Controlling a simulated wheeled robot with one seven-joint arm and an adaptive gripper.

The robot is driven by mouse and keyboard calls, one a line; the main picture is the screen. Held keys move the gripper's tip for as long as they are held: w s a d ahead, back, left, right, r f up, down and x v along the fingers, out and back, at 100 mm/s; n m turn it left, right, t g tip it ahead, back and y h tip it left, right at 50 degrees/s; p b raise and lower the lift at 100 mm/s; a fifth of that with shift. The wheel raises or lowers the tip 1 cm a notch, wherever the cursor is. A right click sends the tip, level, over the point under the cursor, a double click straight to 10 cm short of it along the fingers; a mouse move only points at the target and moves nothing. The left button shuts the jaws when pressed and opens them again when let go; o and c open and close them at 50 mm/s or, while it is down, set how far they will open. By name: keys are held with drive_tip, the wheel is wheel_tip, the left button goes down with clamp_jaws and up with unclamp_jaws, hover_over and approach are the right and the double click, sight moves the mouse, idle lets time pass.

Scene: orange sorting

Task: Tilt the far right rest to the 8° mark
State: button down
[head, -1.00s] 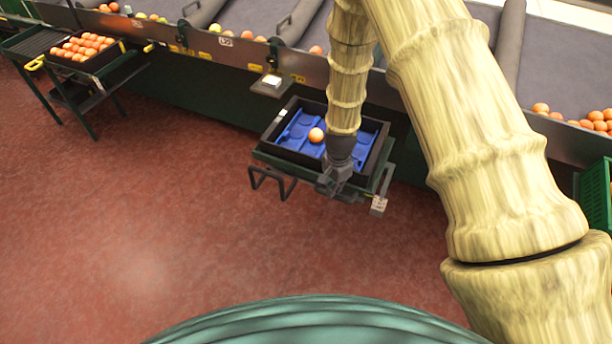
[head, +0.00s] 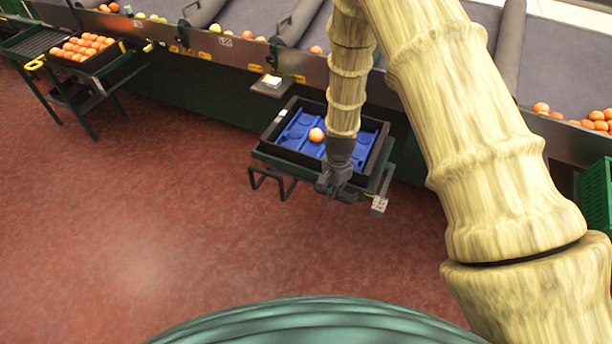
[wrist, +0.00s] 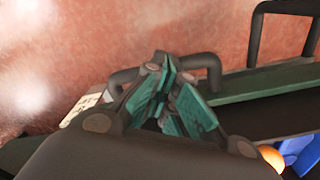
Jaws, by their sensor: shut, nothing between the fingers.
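The right-hand rest is a dark green frame (head: 262,156) at the front of the sorting line. It bears a black tray (head: 375,160) with a blue liner (head: 300,131) and a single orange (head: 316,134). Two black handle loops stick out at its front; the left one (head: 270,182) is clear. A small white marked plate (head: 379,204) hangs at its right corner; its marks are too small to read. My gripper (head: 328,190) is at the front right edge. In the wrist view its teal fingers (wrist: 172,98) are shut and empty, close to a black handle (wrist: 205,62); contact cannot be told.
A second rest with a full tray of oranges (head: 85,47) stands at the left. The conveyor line (head: 250,75) runs behind, with a small shelf (head: 271,86) sticking out. A green crate (head: 596,195) is at the right edge. The red floor in front is clear.

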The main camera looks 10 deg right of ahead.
drive_tip(key=shift+f+b, duration=0.6)
drive_tip(key=shift+f, duration=0.7)
idle(1.5)
drive_tip(key=shift+r+p, duration=3.05)
drive_tip(key=shift+r, duration=1.5)
drive_tip(key=shift+s+f, duration=0.1)
drive_tip(key=s+d+f+n, duration=0.3)
drive_tip(key=s+f, duration=0.3)
drive_tip(key=s, duration=0.4)
drive_tip(key=s+f+n, duration=0.3)
drive_tip(key=s+n, duration=0.6)
drive_tip(key=s, duration=1.7)
drive_tip(key=shift+s+d, duration=0.15)
drive_tip(key=shift+d, duration=0.1)
drive_tip(key=shift+f, duration=0.1)
